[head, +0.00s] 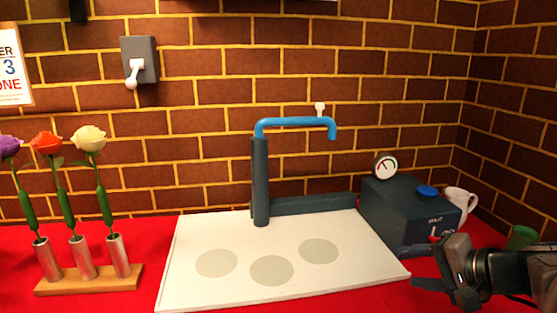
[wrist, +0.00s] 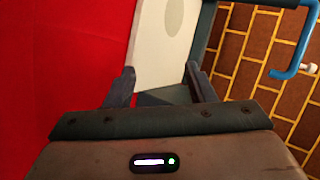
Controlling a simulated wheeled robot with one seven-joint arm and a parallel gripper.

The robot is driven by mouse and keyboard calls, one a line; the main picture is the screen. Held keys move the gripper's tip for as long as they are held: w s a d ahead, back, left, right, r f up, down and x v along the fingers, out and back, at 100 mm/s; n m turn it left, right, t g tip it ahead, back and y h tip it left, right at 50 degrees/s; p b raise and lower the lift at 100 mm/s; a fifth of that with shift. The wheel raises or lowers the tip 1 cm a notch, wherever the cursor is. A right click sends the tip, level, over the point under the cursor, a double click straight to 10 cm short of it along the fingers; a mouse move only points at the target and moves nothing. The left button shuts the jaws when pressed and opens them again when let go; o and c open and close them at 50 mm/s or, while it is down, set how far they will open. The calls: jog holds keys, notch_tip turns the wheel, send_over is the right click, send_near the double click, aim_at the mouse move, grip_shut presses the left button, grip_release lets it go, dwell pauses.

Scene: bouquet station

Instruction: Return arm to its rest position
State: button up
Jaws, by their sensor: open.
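My gripper (head: 408,266) is at the lower right in the head view, close to the front right corner of the white board. In the wrist view its two fingers (wrist: 160,70) stand apart, with nothing between them. Part of the white board (wrist: 148,45) and red table show beyond the fingertips. I cannot tell how high the gripper is above the table.
A wooden rack (head: 90,284) with metal tubes holds purple, orange and cream roses at left. The white board (head: 215,235) carries grey discs. Behind it stands a blue-piped post (head: 260,185). A dark box (head: 395,215) with a gauge, a white mug (head: 458,201) and a green object (head: 521,238) are at right.

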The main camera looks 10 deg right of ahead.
jog(key=s+a+r+n+g+h+p, duration=0.2)
jog(key=a+r+p, duration=0.6)
jog(key=p, duration=0.4)
jog(key=s+a+r+n+g+h+p, duration=0.3)
jog(key=s+a+r+n+g+p, duration=0.2)
jog(key=p, duration=0.7)
notch_tip(320, 180, up, 3)
jog(key=a+n, duration=0.2)
jog(key=n, duration=0.1)
jog(key=shift+s+a+n+h, duration=0.3)
jog(key=shift+s+a+n, duration=0.05)
jog(key=shift+n, duration=0.05)
